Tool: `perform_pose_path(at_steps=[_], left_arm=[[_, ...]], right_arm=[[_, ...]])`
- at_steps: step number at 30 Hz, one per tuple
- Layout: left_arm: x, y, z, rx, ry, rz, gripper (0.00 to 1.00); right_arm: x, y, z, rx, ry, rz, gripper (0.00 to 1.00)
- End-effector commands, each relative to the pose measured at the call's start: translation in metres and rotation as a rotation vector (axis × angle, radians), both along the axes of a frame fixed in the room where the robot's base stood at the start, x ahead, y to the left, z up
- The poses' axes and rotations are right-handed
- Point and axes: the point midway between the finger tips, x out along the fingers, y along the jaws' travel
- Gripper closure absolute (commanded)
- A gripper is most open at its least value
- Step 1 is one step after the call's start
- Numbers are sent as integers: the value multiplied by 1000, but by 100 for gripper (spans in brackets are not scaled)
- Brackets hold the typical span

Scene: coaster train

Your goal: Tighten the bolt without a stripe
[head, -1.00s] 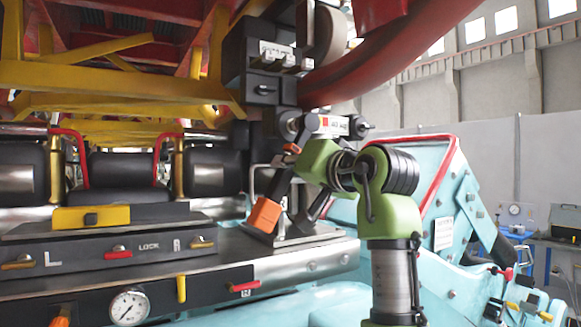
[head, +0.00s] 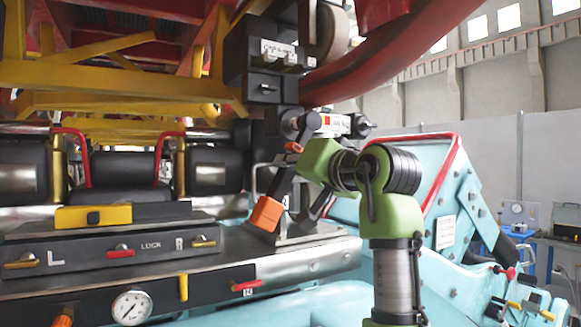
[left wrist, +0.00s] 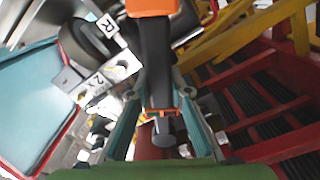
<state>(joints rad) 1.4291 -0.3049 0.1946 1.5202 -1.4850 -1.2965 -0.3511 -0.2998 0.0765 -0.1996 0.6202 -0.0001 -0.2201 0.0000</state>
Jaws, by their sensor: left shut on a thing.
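My left gripper (head: 288,165), on its green arm, is shut on a tool with an orange handle (head: 266,213) and a dark shaft. The handle points down in the head view. In the left wrist view the fingers (left wrist: 160,88) close around the dark shaft (left wrist: 157,55), below the orange handle (left wrist: 152,6). A black box (head: 265,72) with a labelled metal plate (head: 279,50) stands above the gripper. Labelled metal blocks (left wrist: 122,66) also show in the left wrist view. I cannot tell which bolt there has a stripe. My right gripper is out of view.
A thick red curved rail (head: 390,60) passes close above the gripper. Yellow beams (head: 120,98) fill the upper left. A silver deck (head: 300,262) with a lock panel (head: 120,250) and a pressure gauge (head: 131,307) lies below. Teal supports (head: 420,180) stand at right.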

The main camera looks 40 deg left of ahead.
Motion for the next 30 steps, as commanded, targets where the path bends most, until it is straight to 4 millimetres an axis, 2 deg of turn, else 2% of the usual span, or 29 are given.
perform_pose_path(at_steps=[1,30], left_arm=[[-2,-1,5,8,-8,0,100],[2,6,5,8,-8,1,100]], right_arm=[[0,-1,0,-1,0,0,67],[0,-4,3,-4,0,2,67]])
